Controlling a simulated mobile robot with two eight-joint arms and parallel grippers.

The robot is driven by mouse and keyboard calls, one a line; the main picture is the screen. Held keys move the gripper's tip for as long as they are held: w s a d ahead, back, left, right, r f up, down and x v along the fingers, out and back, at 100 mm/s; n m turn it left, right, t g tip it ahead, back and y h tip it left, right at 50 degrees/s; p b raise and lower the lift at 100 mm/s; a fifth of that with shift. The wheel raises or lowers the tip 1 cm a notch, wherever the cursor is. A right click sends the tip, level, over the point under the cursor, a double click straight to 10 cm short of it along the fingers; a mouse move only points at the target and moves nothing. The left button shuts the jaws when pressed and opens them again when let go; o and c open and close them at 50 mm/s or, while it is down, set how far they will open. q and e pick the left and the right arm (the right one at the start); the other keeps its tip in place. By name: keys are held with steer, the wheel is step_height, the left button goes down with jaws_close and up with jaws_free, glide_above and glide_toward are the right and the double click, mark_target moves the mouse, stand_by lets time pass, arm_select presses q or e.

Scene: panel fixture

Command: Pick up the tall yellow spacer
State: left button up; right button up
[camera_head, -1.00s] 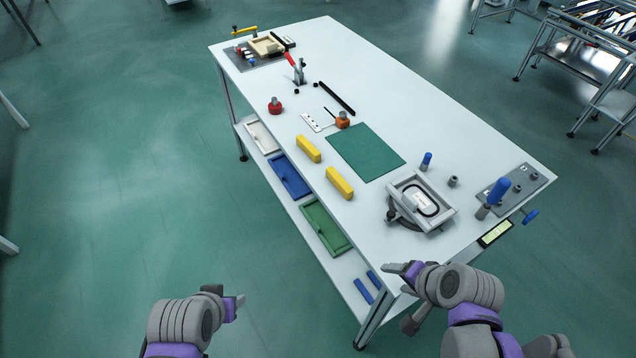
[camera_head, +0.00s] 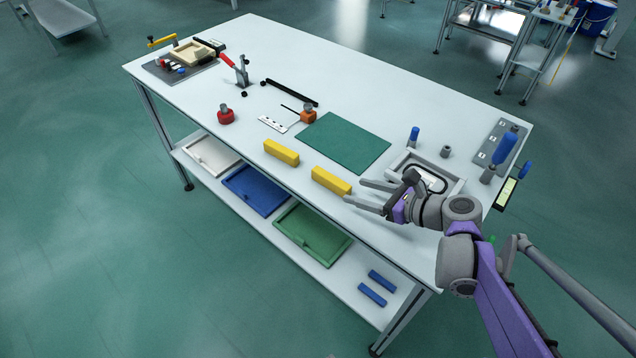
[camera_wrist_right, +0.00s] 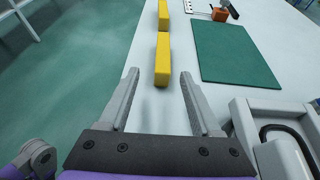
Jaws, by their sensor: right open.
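Two yellow blocks lie along the table's front edge in the head view: a nearer yellow block (camera_head: 331,181) and a farther yellow block (camera_head: 281,152). Both look alike in shape; I cannot tell which is the tall spacer. My right gripper (camera_head: 354,194) is open and empty, its fingers pointing at the nearer block from the right. In the right wrist view the nearer block (camera_wrist_right: 162,62) lies ahead, between the lines of the open fingers (camera_wrist_right: 157,75) and just beyond their tips. The farther block (camera_wrist_right: 163,14) is behind it. My left gripper is out of the head view.
A green mat (camera_head: 343,143) lies behind the blocks. A grey fixture (camera_head: 450,183) stands beside my right wrist, partly hidden by it. A red knob (camera_head: 226,115) and an orange-based piece (camera_head: 308,116) stand farther left. Trays sit on the lower shelf.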

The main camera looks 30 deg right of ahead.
mark_target(338, 181)
steer(key=x, duration=0.3)
steer(key=shift+w+a+f+b, duration=0.15)
steer(key=shift+w+f+b, duration=0.1)
steer(key=shift+w+b, duration=0.1)
steer(key=x, duration=0.2)
steer(key=b+x, duration=0.1)
steer(key=r+x, duration=0.1)
steer(key=x, duration=0.1)
steer(key=shift+w+f, duration=0.2)
steer(key=shift+w, duration=0.35)
jaws_close()
